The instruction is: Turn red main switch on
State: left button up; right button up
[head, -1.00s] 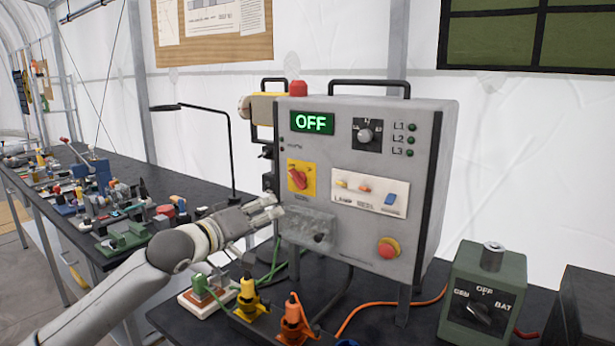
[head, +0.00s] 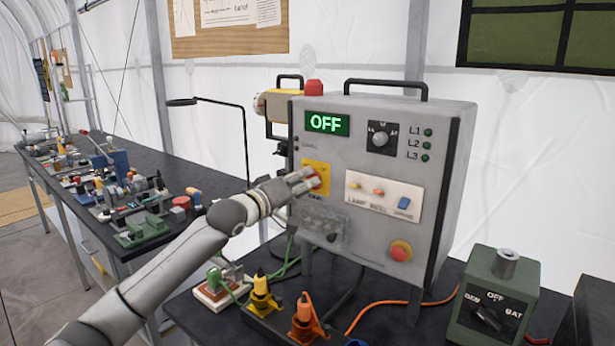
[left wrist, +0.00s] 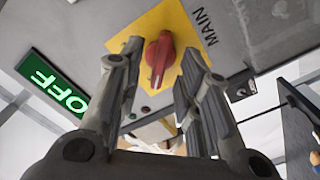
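The red main switch (left wrist: 159,60) is a rotary knob on a yellow plate marked MAIN, on the front of the grey control box (head: 370,235). In the head view its yellow plate (head: 318,168) shows and my left gripper partly covers the knob. My left gripper (head: 308,182) is at the switch; in the left wrist view (left wrist: 157,75) its fingers are apart, one on each side of the red knob. I cannot tell whether they touch it. The green display (head: 327,123) reads OFF. My right gripper is not in view.
A clear cover (head: 320,230) sits just below the switch. A red button (head: 401,250) and a panel of small switches (head: 382,195) are to the right. Orange and yellow plugs (head: 305,318) stand on the bench in front. A green selector box (head: 493,300) stands at the right.

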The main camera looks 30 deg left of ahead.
pick_arm(q)
jog(key=shift+w+d, duration=0.1)
jog(key=shift+w, duration=1)
jog(key=c, duration=0.7)
jog(key=shift+o, duration=0.2)
jog(key=shift+p, duration=0.3)
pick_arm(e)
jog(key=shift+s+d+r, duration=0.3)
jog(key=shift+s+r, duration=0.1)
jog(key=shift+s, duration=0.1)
